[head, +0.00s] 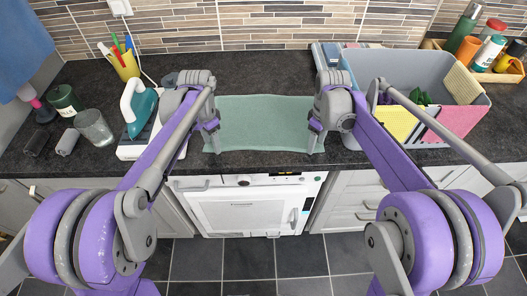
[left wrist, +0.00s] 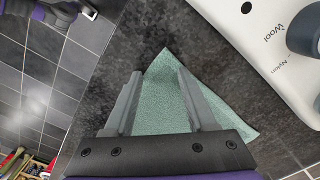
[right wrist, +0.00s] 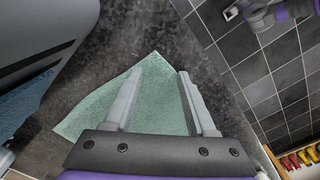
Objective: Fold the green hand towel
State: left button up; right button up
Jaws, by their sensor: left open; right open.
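The green hand towel (head: 264,123) lies flat and spread out on the dark worktop between my two grippers. My left gripper (head: 213,145) is over its left front corner, pointing down with its fingers apart. In the left wrist view a towel corner (left wrist: 163,95) shows between the open fingers. My right gripper (head: 315,146) is over the right front corner. In the right wrist view the other corner (right wrist: 155,95) lies between its open fingers. I cannot tell whether the fingers touch the cloth. The arms hide the towel's side edges in the head view.
A steam iron (head: 137,108) on a white base stands left of the towel. A grey basket (head: 465,92) with cloths stands right. A yellow cup (head: 125,66), a glass (head: 94,127) and a wooden caddy (head: 500,75) are farther out. The worktop's front edge is close to the towel.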

pick_arm(q)
grip_shut()
pick_arm(e)
grip_shut()
dwell(0.4)
